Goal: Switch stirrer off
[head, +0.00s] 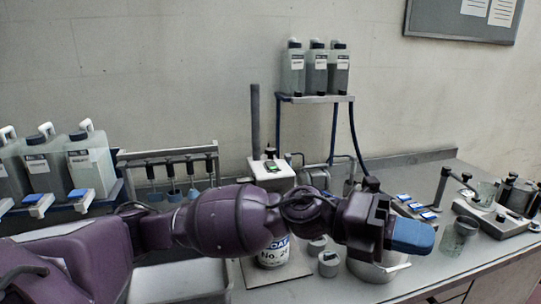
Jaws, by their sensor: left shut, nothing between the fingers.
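A white unit with a small green display (271,168), which looks like the stirrer's head, stands beside a dark upright post (255,120) behind my left arm. Below it, a white labelled can (272,256) sits on a flat base plate; my arm hides whatever is between head and can. I cannot make out a switch or whether the stirrer is turning. My left gripper (412,236) has blue fingertips and is shut and empty. It is to the right of the stirrer, over a metal pot (375,270), and apart from the stirrer head. My right gripper is out of view.
Small grey containers (328,264) stand between can and pot. A shelf (315,98) holds three bottles behind. More bottles (90,163) and a rack (168,160) are at left. A glass beaker (458,235) and apparatus (495,218) stand at right. An empty tray (165,280) lies at front left.

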